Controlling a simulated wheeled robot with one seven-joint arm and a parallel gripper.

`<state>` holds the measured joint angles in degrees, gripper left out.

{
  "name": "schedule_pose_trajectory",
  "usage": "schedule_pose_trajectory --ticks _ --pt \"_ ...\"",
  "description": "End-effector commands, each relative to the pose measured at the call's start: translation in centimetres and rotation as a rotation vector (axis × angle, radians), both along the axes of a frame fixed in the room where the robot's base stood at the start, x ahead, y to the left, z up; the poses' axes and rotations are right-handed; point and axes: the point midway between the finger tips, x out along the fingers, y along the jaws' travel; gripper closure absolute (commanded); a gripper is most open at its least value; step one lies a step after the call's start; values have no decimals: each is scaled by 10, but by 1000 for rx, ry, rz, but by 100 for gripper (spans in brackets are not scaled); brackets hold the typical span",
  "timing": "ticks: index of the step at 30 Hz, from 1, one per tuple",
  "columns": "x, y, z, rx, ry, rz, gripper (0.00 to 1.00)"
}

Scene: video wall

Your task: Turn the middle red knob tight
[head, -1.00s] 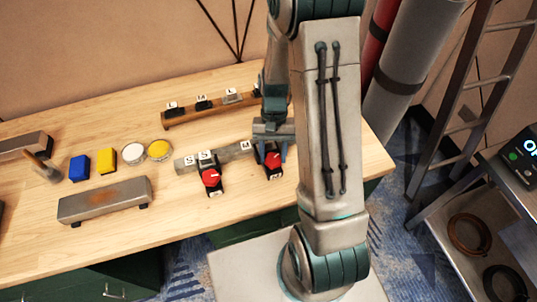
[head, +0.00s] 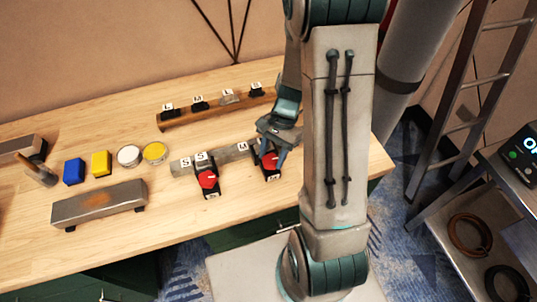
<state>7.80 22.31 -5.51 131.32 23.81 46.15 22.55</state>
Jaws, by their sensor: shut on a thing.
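Two red knobs on dark mounts show along a grey bar (head: 233,152) on the wooden workbench. The left red knob (head: 207,179) stands free with a white pointer mark. My gripper (head: 270,154) is over the other red knob (head: 271,162), to its right, with its fingers down on either side, shut on it. The fingers partly cover this knob, so its pointer is hard to read. My arm hides the bench to the right, so I cannot tell whether a further knob is there.
A brown rail (head: 215,109) with several labelled switches lies behind the knobs. To the left are a blue block (head: 73,171), a yellow block (head: 101,163), two round buttons and a grey metal bar (head: 98,205). The bench front is clear.

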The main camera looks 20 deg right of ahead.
Motion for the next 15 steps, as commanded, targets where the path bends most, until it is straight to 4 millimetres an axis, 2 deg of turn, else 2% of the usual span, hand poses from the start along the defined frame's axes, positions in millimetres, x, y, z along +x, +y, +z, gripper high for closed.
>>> schedule_pose_trajectory --ticks 13,14,15 --pt "-4 3 -1 6 11 -6 80" --pt "-4 3 -1 6 11 -5 54" --pt "-4 2 -1 5 10 -6 43"
